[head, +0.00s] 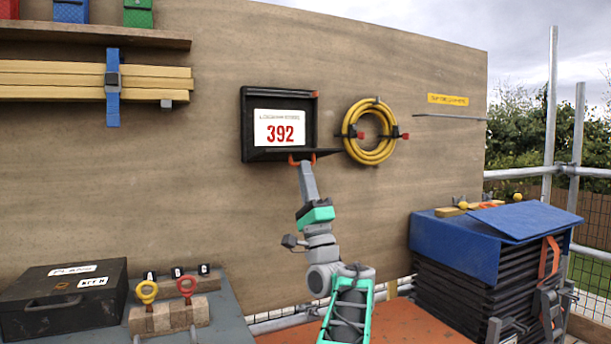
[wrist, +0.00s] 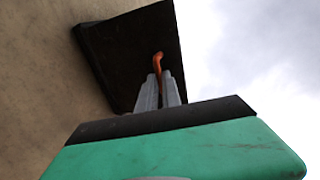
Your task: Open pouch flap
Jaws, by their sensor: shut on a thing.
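A black pouch (head: 248,125) is mounted on the wooden wall. A white card (head: 280,131) with a red "392" shows inside its frame. A black flap (head: 275,154) juts out along the pouch's lower edge; its dark underside fills the top middle of the wrist view (wrist: 125,55). An orange pull loop (head: 302,160) is at the flap's lower edge and also shows in the wrist view (wrist: 157,62). My gripper (head: 302,166) is just below the flap, its two grey fingers (wrist: 160,88) shut on the orange loop. The fingertips partly hide the loop.
A coiled yellow hose (head: 372,132) hangs close right of the pouch. Strapped timber (head: 60,80) and a shelf (head: 90,36) are at upper left. A black case (head: 62,300) stands lower left, a blue-covered stack (head: 455,245) lower right. The wall below the pouch is clear.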

